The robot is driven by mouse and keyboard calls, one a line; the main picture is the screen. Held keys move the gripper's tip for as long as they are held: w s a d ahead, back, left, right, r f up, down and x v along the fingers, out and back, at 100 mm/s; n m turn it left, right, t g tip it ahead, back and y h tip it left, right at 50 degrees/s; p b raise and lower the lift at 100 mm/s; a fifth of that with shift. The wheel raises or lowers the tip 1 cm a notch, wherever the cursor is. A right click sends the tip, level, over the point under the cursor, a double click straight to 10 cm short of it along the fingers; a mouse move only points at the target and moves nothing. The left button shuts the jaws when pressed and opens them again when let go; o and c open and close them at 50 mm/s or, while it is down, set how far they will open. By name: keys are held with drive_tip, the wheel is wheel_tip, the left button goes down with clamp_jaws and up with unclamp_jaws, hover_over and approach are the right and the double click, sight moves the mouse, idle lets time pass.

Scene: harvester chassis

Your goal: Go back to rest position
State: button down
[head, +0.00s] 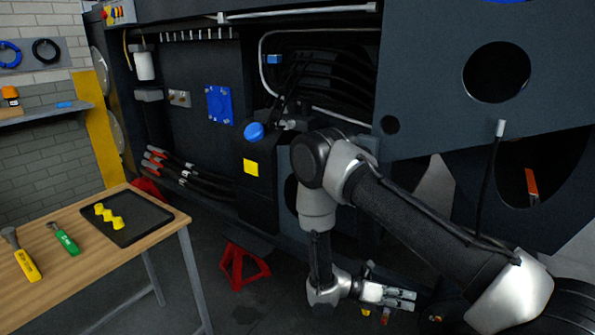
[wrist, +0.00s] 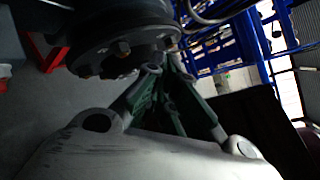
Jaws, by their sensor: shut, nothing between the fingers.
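My gripper (head: 411,299) is low in the head view, right of centre, at the end of my bent arm. It points to the right, close to the dark lower part of the harvester chassis (head: 432,95). Its fingers lie close together, with nothing seen between them. In the wrist view, a dark round part with bolts (wrist: 120,42) fills the upper left. A large pale grey surface (wrist: 150,158) and green linkage-like parts (wrist: 155,105) lie below it. I cannot tell from this view where the fingertips are.
A wooden table (head: 75,262) at the left carries a black tray (head: 150,215) with yellow pieces (head: 108,214), a green-handled tool (head: 65,240) and a yellow-handled hammer (head: 26,265). A red stand (head: 245,265) is on the floor between the table and my arm. A dark tyre (head: 572,310) is at lower right.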

drive_tip(key=s+d+r+m+t+y, duration=0.2)
drive_tip(key=s+r+m+y, duration=0.3)
drive_tip(key=r, duration=0.9)
drive_tip(key=s+d+r+m+t+y, duration=0.2)
drive_tip(key=s+r+m+y, duration=0.3)
drive_tip(key=r+m, duration=0.6)
drive_tip(key=s+d+r+m+t+y, duration=0.2)
drive_tip(key=s+r+m+y, duration=0.3)
drive_tip(key=r, duration=1.2)
drive_tip(key=m, duration=0.4)
drive_tip(key=shift+s+d+t, duration=0.15)
drive_tip(key=shift+s+t, duration=0.15)
drive_tip(key=shift+s, duration=0.1)
